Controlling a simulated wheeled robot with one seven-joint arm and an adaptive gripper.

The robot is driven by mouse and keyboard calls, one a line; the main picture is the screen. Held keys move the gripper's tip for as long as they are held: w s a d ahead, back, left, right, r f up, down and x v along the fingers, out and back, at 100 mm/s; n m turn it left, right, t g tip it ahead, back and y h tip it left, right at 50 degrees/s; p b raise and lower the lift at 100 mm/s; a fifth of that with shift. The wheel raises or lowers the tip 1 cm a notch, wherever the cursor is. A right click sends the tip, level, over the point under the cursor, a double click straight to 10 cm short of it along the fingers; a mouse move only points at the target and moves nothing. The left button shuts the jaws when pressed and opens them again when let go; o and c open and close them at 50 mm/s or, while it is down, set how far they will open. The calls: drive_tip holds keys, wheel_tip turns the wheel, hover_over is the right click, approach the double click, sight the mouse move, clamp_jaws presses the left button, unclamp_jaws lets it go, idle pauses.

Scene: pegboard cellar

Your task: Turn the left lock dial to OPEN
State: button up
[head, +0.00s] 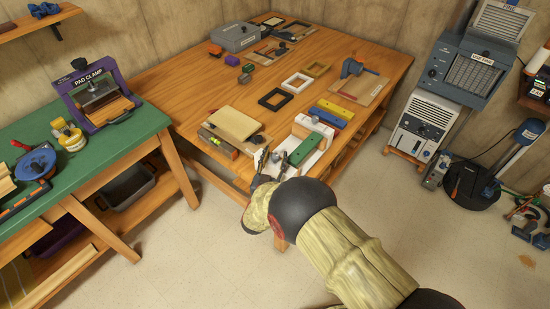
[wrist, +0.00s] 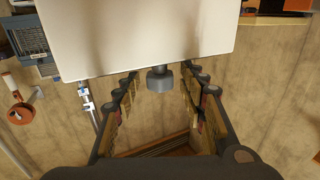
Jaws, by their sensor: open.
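My gripper (head: 268,160) is at the front edge of the wooden table, beside a white fixture (head: 318,128) that carries a green bar (head: 302,149). In the wrist view my gripper (wrist: 163,82) is open, with its two dark fingers spread. A dark grey knob (wrist: 160,80) shows between the fingers below the edge of a pale panel (wrist: 140,38). A gap shows on both sides of the knob, and nothing is held. I cannot tell whether this knob is the left lock dial. No OPEN mark is readable.
A box with a tan top (head: 234,124) stands just left of my gripper. Blue and yellow bars (head: 327,117) and small frames (head: 276,99) lie behind on the table. The green bench (head: 95,150) with the pad clamp (head: 97,92) is at left. The floor in front is clear.

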drive_tip(key=shift+c, duration=1.3)
drive_tip(key=c, duration=0.7)
clamp_jaws()
